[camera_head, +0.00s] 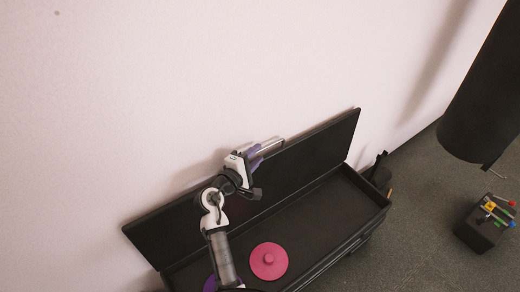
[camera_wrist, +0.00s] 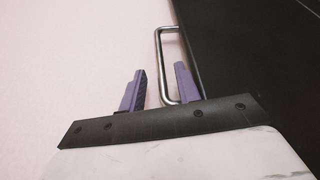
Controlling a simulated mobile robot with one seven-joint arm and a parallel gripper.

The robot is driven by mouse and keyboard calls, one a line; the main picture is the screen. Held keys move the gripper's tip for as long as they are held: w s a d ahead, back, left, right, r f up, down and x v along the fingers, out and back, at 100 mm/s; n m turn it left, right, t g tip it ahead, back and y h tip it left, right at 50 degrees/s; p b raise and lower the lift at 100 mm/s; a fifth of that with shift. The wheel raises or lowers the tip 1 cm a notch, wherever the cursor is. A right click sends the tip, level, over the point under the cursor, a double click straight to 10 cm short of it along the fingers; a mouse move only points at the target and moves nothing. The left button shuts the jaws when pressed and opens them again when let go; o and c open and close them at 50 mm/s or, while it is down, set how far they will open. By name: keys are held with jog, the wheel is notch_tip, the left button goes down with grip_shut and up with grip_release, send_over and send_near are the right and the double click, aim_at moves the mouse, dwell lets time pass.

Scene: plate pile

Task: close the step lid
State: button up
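The step lid (camera_head: 318,152) is a long black panel standing up, tilted back toward the wall, along the back of the open black step box (camera_head: 350,200). In the wrist view, the lid (camera_wrist: 260,60) fills the right side, with a metal loop handle (camera_wrist: 161,60) at its edge. My gripper (camera_head: 262,150) is at the lid's upper edge. In the wrist view, the purple fingers of my gripper (camera_wrist: 160,78) are apart. The handle's outer bar lies between them, and the right finger appears inside the loop. I cannot tell whether either finger touches the bar.
A pink disc (camera_head: 268,261) with a knob and a partly hidden purple piece (camera_head: 210,284) lie in the box. A pale wall (camera_head: 150,80) stands close behind the lid. A black container with coloured sticks (camera_head: 482,232) and a hanging dark cylinder (camera_head: 490,100) are at right.

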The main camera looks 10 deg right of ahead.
jog(key=shift+x, duration=1.45)
jog(key=shift+c, duration=0.3)
grip_shut()
